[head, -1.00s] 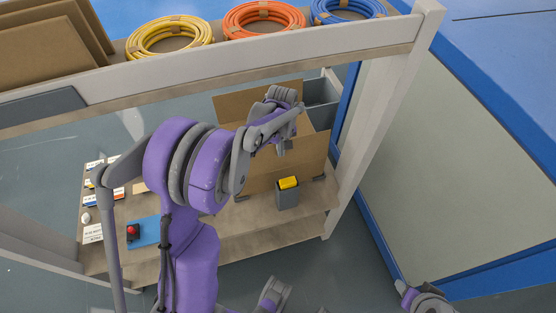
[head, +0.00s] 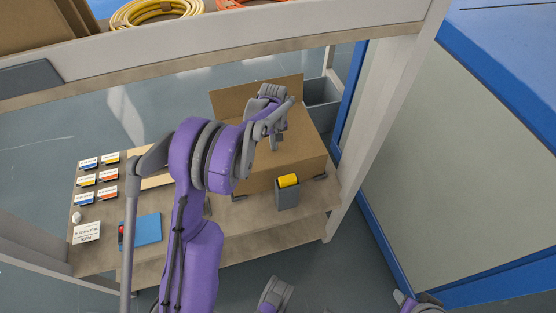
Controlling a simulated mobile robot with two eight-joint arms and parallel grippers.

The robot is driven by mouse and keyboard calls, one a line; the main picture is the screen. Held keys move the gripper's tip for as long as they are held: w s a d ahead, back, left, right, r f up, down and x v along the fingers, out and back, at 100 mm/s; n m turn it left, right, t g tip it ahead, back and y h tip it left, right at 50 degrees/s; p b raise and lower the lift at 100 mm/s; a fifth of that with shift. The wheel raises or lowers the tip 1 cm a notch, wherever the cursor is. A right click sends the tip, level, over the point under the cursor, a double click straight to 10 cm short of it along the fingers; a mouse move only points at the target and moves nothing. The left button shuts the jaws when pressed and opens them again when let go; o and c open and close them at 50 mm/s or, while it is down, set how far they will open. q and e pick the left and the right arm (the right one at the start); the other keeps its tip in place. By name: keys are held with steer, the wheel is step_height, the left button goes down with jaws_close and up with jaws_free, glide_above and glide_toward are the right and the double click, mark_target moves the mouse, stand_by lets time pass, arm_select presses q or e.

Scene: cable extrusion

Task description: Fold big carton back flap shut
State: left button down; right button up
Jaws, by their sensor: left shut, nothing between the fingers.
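The big brown carton (head: 306,143) stands on the lower shelf board, right of centre. Its far flap (head: 232,101) stands up along the back edge, while a brown panel lies nearly flat across the top. My left gripper (head: 277,147) is shut and empty, pointing down over the carton's top, on the near side of the standing flap. I cannot tell whether its tips touch the cardboard. My left wrist hides part of the flap and the carton's left side.
A grey bin with a yellow item (head: 288,181) stands at the carton's front. A grey tote (head: 322,92) is behind it. The upper shelf beam (head: 230,50) and right post (head: 377,110) bound the space.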

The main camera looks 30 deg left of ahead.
arm_select(q)
steer(key=shift+s+d+f, duration=0.25)
steer(key=shift+d+f, duration=0.05)
steer(key=shift+f, duration=0.4)
steer(key=shift+r, duration=0.5)
step_height(320, 180, up, 9)
steer(key=p, duration=0.5)
steer(key=shift+w+a, duration=0.2)
steer(key=shift+a, duration=0.05)
